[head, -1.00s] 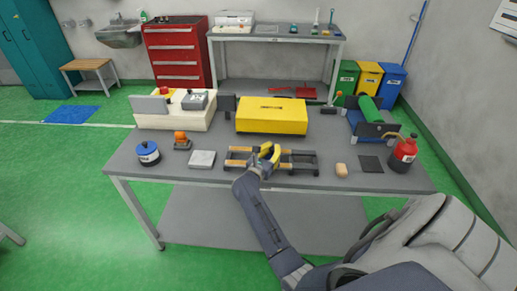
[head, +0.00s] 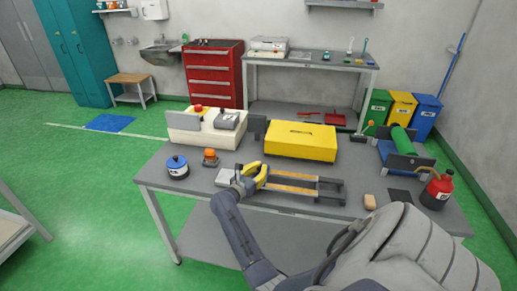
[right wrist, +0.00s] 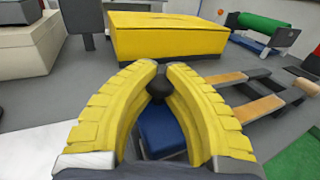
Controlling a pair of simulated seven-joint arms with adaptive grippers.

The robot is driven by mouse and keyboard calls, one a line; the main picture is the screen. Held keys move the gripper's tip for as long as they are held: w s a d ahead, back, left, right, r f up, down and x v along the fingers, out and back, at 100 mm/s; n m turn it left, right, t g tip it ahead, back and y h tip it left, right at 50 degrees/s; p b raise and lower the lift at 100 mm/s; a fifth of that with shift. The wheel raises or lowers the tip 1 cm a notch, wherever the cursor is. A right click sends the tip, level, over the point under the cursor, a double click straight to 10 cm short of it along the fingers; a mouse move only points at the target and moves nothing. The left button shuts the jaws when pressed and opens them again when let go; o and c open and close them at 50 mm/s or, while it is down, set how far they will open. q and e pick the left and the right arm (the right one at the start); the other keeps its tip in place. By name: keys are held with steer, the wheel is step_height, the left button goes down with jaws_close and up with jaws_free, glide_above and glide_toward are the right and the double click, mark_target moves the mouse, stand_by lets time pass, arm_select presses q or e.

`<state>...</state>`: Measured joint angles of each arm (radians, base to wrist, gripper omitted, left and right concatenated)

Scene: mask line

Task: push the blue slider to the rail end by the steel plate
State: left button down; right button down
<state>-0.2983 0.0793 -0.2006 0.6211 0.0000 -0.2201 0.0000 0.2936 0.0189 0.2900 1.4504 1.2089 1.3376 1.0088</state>
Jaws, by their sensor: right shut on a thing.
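The rail (head: 292,189), with wooden strips and dark end blocks, lies near the table's front edge. The steel plate (head: 224,177) lies just left of its left end. My right gripper (head: 257,176) is over that left end, beside the plate. In the right wrist view, its yellow fingers (right wrist: 161,76) are closed around the black knob (right wrist: 159,87) of the blue slider (right wrist: 160,132). The slider's body sits below and between the fingers; in the head view the gripper hides it. Whether the slider touches the end block is hidden. My left gripper is not in view.
A yellow box (head: 302,142) stands behind the rail. A blue-lidded pot (head: 178,168) and an orange-topped item (head: 210,157) are left of the plate. A tan block (head: 370,202) and a red bottle (head: 437,191) are at the right.

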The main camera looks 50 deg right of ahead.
steer(key=shift+w+a+r, duration=0.1)
steer(key=shift+w+r, duration=0.2)
steer(key=shift+r, duration=0.15)
steer(key=c, duration=1.3)
jaws_free()
steer(key=shift+a, duration=0.1)
steer(key=shift+o, duration=0.9)
steer(key=shift+f, duration=0.2)
steer(key=shift+s, duration=0.1)
steer(key=a, duration=0.3)
steer(key=s+a, duration=0.1)
steer(key=a, duration=0.6)
steer(key=shift+s+a, duration=0.35)
steer(key=shift+a, duration=0.55)
